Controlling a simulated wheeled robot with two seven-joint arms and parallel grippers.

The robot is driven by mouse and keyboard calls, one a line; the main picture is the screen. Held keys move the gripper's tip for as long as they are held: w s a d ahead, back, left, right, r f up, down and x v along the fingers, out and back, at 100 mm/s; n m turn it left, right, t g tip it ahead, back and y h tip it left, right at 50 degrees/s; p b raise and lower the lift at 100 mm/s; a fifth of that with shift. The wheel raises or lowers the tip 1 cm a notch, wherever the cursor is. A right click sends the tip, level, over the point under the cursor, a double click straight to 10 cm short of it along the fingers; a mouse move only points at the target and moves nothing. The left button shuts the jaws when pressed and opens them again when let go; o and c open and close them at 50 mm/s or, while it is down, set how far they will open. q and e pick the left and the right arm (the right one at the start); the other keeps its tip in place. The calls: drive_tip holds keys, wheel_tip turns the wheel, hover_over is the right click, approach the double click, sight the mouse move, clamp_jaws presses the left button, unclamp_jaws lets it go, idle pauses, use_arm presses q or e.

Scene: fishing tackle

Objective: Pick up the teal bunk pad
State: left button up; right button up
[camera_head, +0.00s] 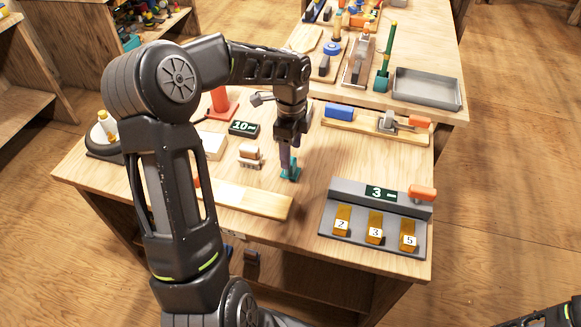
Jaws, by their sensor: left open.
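A small teal piece, which looks like the teal bunk pad (294,175), stands on the wooden table near its middle. My left gripper (287,168) points down from above, right at the teal piece, and partly hides it. Its fingers are open. I cannot tell whether they are around the piece or touching it. Only a bit of my right arm shows at the lower right corner; its gripper is out of view.
A grey stand (335,247) with numbered tags sits at the table's right front. A wooden plank (252,200) lies left of the gripper. A white-and-brown block (250,157) and a dark "10" display (243,128) are near. A grey tray (427,89) sits farther back.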

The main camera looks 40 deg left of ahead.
sight(292, 174)
use_arm(q)
drive_tip(key=shift+s+f+p, duration=0.1)
drive_tip(key=shift+f+p, duration=0.4)
drive_tip(key=shift+f, duration=1.9)
drive_tip(key=shift+c, duration=0.2)
clamp_jaws()
